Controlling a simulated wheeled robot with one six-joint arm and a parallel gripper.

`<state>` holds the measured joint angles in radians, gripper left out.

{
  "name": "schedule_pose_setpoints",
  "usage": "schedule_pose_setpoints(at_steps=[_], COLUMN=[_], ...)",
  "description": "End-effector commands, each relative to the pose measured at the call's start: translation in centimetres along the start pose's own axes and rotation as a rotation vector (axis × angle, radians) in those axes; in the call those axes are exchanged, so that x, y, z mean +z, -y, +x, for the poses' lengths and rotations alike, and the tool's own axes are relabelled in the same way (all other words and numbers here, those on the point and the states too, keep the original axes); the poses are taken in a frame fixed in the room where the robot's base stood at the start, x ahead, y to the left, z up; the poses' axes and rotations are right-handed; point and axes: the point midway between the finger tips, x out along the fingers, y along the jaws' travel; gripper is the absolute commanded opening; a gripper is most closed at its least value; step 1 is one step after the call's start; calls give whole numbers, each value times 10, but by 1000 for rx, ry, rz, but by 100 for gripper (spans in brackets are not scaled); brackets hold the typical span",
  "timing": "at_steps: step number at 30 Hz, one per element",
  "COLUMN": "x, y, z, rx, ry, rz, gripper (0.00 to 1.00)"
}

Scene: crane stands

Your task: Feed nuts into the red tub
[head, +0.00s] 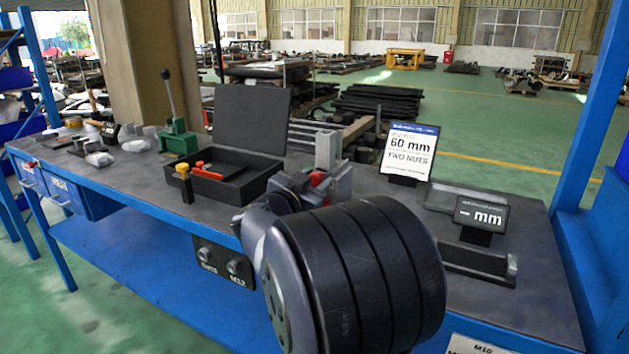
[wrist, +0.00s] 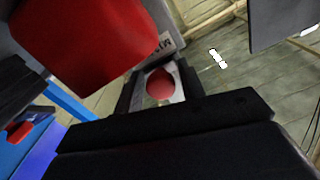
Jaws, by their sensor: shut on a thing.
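My gripper (head: 315,188) is over the bench, left of the "60 mm TWO NUTS" sign (head: 408,152). In the wrist view, its dark fingers are shut on a pale nut-like piece (wrist: 177,79) with a round hole, and red shows through the hole. A large red shape (wrist: 80,40) fills the upper left of the wrist view; I cannot tell whether it is the red tub. In the head view, a small red patch shows at my gripper, and my arm hides much of what lies below. No loose nuts can be made out.
An open black case (head: 230,182) with orange and yellow tools stands left of my gripper. A green lever press (head: 177,138) is farther left. A small "mm" display (head: 480,214) stands at the right. A dark panel marked M12 (head: 222,260) hangs below the bench's front edge.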

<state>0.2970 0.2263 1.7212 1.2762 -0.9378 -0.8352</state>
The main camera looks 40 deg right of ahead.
Motion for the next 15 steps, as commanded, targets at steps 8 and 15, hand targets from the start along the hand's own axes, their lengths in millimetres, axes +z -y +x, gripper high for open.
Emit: schedule_pose_setpoints(at_steps=[8, 15], x=[-2, 0], y=[2, 0], z=[-37, -47], rx=[-4, -1], ry=[3, 1], rz=[0, 0], gripper=[0, 0])
